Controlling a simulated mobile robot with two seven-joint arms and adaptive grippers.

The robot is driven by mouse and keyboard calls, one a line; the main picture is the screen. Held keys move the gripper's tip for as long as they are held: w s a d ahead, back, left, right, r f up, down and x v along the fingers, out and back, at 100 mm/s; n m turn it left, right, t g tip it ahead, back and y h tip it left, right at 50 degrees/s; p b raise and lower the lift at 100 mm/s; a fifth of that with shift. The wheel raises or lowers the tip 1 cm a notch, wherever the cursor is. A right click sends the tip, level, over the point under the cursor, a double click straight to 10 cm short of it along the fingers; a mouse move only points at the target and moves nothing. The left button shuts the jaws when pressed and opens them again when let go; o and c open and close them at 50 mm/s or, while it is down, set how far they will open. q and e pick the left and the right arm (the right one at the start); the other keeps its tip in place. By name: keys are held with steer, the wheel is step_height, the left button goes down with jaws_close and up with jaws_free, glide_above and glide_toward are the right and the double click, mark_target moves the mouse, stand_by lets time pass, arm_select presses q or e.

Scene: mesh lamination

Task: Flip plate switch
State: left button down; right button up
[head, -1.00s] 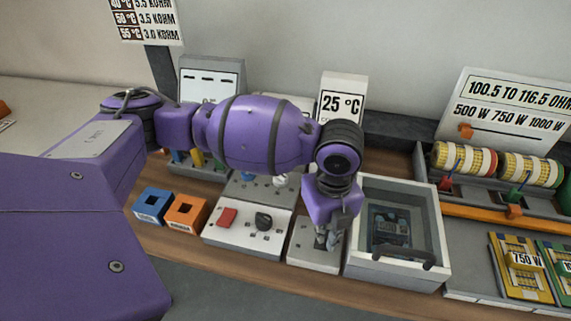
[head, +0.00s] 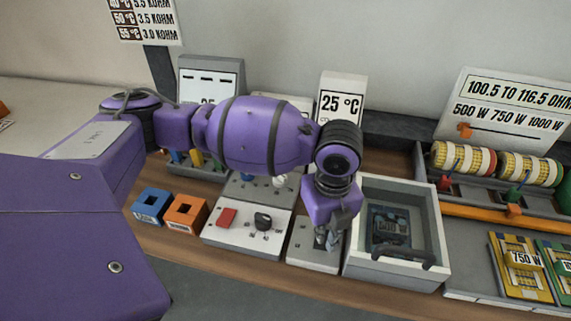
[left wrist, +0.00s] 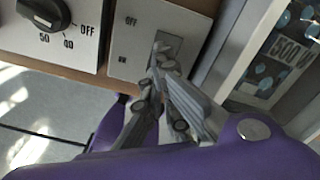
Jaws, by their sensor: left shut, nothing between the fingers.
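The plate switch box (head: 305,248) is a small grey box on the bench, with OFF and ON marks on its top in the left wrist view (left wrist: 125,62). My left gripper (head: 329,240) is shut and empty. It points down at the switch on this box. In the left wrist view the fingertips (left wrist: 163,58) are over the dark switch recess (left wrist: 172,42), and they hide most of the switch lever. I cannot tell which way the lever is set, or whether the fingers touch it. My right gripper is out of view.
A grey open tray (head: 437,235) with a dark plate inside stands just right of the switch box. A control box with a red button and black knob (head: 263,221) stands to the left. Orange (head: 186,213) and blue (head: 149,205) blocks lie farther left.

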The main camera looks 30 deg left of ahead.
arm_select(q)
steer(key=shift+f, duration=0.6)
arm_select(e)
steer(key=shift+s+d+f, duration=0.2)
arm_select(q)
steer(key=shift+f, duration=0.5)
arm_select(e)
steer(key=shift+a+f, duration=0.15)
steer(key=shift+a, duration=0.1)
arm_select(q)
steer(key=shift+w+r+p, duration=0.1)
steer(key=shift+r+p, duration=0.85)
steer(key=shift+r, duration=0.9)
steer(key=shift+r+p, duration=1)
steer(key=shift+r, duration=0.8)
steer(key=shift+f, duration=0.1)
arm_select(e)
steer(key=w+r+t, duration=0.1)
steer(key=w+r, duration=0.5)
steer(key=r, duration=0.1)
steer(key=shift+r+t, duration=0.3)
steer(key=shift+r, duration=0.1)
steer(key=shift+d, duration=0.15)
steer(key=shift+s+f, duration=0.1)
